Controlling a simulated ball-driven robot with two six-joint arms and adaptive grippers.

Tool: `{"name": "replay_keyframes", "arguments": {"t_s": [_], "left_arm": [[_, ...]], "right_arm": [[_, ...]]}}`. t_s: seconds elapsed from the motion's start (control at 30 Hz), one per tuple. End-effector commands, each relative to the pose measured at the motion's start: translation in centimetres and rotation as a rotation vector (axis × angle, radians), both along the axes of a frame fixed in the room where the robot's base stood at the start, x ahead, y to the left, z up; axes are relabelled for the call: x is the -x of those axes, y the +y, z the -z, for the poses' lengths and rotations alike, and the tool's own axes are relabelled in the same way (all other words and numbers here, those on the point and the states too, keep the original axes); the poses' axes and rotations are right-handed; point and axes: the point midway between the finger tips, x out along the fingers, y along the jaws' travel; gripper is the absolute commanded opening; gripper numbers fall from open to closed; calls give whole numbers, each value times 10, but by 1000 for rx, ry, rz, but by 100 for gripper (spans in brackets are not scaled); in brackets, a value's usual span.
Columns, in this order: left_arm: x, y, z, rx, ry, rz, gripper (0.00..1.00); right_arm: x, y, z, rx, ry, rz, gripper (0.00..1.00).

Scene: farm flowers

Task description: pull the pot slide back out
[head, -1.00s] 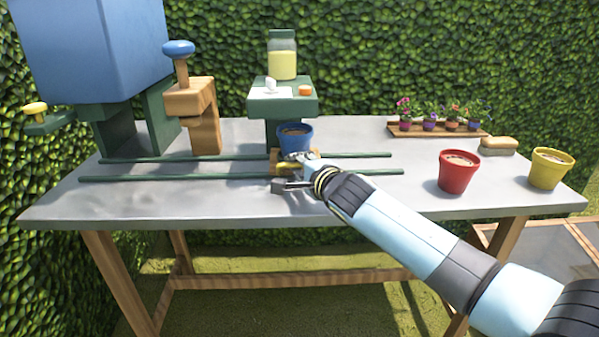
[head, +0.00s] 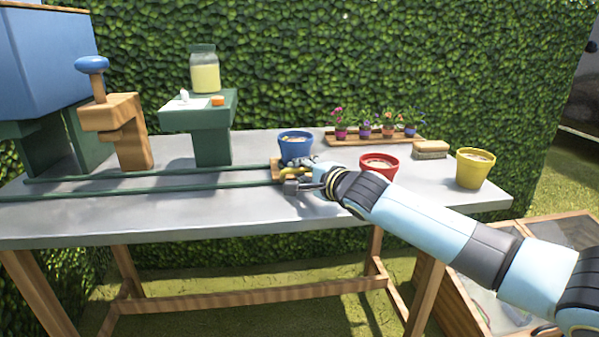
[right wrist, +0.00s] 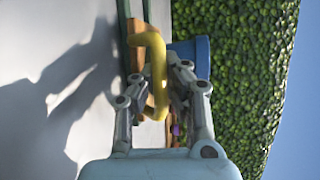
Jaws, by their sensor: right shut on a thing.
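The pot slide (head: 276,168) is a small wooden carriage on two dark green rails (head: 150,187). It sits near their right end, and a blue pot (head: 296,147) filled with soil stands on it. My right gripper (head: 302,179) is at the slide's front, shut on its yellow handle (right wrist: 158,75). In the right wrist view the handle lies between my fingers, with the blue pot (right wrist: 198,55) behind them. My arm hides part of the slide and the right rail ends. My left gripper is not in view.
A green stand (head: 212,140) with a jar, a wooden press (head: 128,140) with a blue knob and a blue hopper (head: 45,60) stand to the left. A red pot (head: 378,163), yellow pot (head: 475,170), brush (head: 430,150) and flower tray (head: 375,139) are to the right.

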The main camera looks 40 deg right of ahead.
Motion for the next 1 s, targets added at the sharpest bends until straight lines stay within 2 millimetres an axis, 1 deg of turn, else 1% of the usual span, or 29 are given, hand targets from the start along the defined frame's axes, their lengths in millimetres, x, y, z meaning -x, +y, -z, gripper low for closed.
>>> {"name": "replay_keyframes", "arguments": {"t_s": [0.03, 0.17, 0.4, 0.43, 0.5, 0.6, 0.67, 0.9, 1.0], "left_arm": [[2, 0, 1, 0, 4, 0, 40], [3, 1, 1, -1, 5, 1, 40], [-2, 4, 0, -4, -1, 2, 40], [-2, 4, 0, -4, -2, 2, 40], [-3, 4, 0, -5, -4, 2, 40], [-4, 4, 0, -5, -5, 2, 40], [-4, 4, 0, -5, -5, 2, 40], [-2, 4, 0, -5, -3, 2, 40], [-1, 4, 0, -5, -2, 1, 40]], "right_arm": [[3, -1, 6, 3, 13, 4, 0], [3, -2, 7, 4, 14, 4, 0], [3, -3, 7, 6, 17, 5, 0], [3, -3, 7, 6, 17, 5, 8], [3, -3, 7, 6, 16, 5, 17], [3, -2, 6, 5, 12, 4, 30], [2, -2, 5, 4, 11, 3, 36], [2, -1, 3, 2, 7, 2, 36], [7, -1, 2, 5, 7, 1, 36]]}}
